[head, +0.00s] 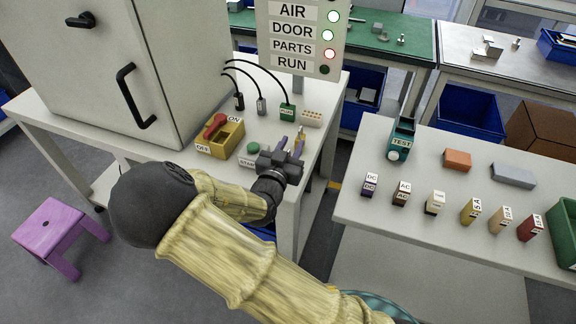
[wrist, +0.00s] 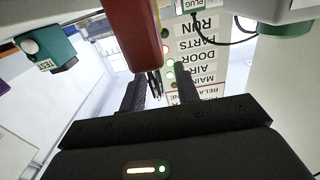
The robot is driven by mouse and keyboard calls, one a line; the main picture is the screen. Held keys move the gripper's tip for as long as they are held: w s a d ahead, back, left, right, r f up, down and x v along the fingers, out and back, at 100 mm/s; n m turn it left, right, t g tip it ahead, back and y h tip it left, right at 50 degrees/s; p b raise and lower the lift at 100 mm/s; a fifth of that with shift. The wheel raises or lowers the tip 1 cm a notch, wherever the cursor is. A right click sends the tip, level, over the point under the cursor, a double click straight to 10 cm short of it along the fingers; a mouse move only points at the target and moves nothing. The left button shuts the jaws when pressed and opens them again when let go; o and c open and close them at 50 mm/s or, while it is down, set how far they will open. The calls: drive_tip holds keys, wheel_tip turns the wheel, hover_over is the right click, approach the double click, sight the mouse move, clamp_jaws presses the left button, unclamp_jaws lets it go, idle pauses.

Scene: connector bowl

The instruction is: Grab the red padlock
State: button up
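My gripper (head: 290,141) is over the right part of the white cabinet table, near the START button. In the wrist view, which is upside down, the two dark fingers (wrist: 161,92) also show apart. A red body (wrist: 134,36) with a rounded end fills the top middle there, close to the camera and out of line with the fingertips. It may be the red padlock, but I cannot tell. In the head view I cannot make out a padlock. A red handle (head: 215,124) sits on a yellow OFF/ON box (head: 222,142), left of my gripper.
A green PLUG box (head: 287,112), dark cable ends and a green START button (head: 253,148) are near my gripper. The sign panel (head: 300,40) stands behind. A teal TEST device (head: 402,139) and several labelled blocks stand on the right table (head: 440,225), across a gap.

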clamp_jaws()
drive_tip(key=shift+r, duration=0.15)
wheel_tip(320, 180, up, 10)
drive_tip(key=p, duration=0.1)
drive_tip(key=shift+p, duration=0.35)
idle(0.5)
